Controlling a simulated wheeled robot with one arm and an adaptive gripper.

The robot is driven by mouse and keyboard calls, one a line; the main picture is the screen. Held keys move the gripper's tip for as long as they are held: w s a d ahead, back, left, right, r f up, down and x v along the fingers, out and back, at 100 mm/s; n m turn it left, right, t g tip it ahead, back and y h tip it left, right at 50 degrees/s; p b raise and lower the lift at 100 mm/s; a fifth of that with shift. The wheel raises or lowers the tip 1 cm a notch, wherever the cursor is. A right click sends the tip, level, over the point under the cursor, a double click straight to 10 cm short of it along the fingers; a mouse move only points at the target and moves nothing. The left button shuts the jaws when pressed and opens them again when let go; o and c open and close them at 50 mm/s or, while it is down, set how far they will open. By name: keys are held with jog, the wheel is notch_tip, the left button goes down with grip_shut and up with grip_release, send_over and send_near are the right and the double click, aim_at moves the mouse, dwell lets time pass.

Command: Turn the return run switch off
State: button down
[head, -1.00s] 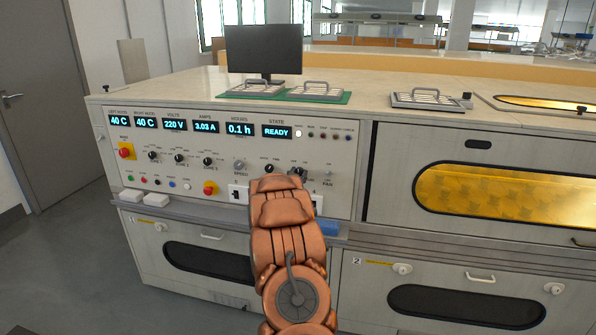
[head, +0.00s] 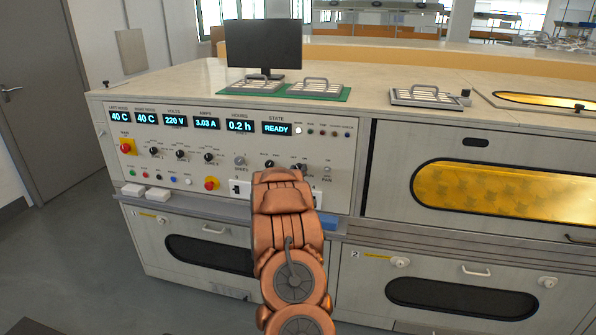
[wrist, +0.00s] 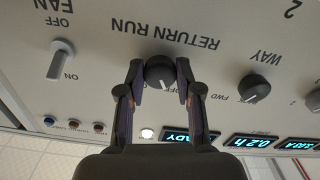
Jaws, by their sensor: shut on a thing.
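The return run switch (wrist: 160,72) is a dark round knob with a white pointer mark, below the upside-down RETURN RUN label in the wrist view. My gripper (wrist: 159,75) is shut on this knob, one finger at each side. In the head view my copper-coloured arm reaches up to the control panel (head: 222,172) and hides most of the gripper.
The fan switch (wrist: 61,60) is left of the gripper in the wrist view, and the way knob (wrist: 254,88) is to the right. The state display (head: 277,128) reads READY. A blue block (head: 328,222) lies on the ledge beside my arm.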

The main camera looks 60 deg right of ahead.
jog(key=c, duration=0.8)
grip_release()
jog(key=shift+o, duration=0.2)
jog(key=v, duration=1.2)
